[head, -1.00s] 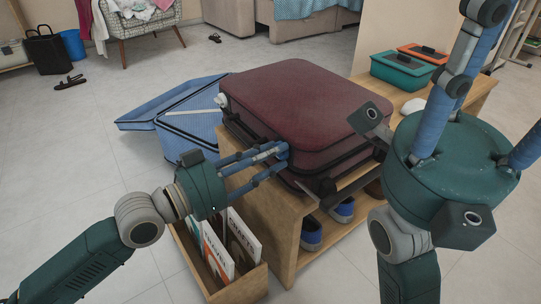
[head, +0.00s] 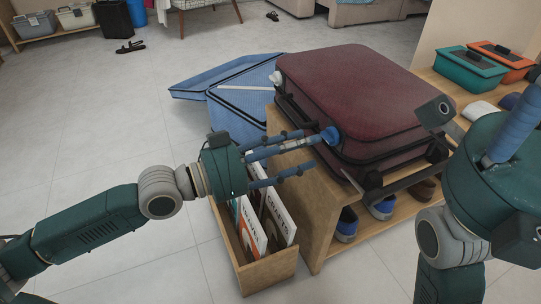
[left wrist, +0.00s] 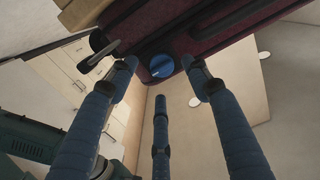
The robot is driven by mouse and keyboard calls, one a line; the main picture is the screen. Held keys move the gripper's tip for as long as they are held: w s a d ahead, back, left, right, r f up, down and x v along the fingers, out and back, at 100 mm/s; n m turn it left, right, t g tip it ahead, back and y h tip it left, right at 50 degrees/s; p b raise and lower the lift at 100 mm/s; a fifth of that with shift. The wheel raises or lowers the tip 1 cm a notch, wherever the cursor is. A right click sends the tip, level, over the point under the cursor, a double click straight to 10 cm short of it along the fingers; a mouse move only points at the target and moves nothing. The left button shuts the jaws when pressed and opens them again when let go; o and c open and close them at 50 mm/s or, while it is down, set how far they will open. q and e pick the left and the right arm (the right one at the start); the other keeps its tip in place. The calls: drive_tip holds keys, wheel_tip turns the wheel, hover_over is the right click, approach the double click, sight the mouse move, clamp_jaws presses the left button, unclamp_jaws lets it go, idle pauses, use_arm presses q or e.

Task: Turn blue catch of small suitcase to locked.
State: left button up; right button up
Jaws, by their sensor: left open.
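The small suitcase (head: 350,90) is dark red and lies flat on a wooden bench. Its blue catch (head: 331,135) is a round knob on the side facing me; it also shows in the left wrist view (left wrist: 161,66). I cannot tell whether it is locked. My left gripper (head: 310,150) is open at that side, its fingertips close to the catch. In the left wrist view its spread fingers (left wrist: 160,75) appear left, right and below the catch; contact is unclear. My right gripper (head: 515,130) is at the right edge, its fingertips out of frame.
A white knob (head: 275,77) is on the suitcase's far left corner. An open blue suitcase (head: 225,125) lies on the floor behind. A wooden box of books (head: 270,274) stands below my left gripper.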

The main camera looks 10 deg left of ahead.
use_arm(q)
drive_tip(key=v, duration=0.7)
drive_tip(key=shift+a, duration=0.15)
drive_tip(key=shift+s+f, duration=0.1)
drive_tip(key=shift+s, duration=0.05)
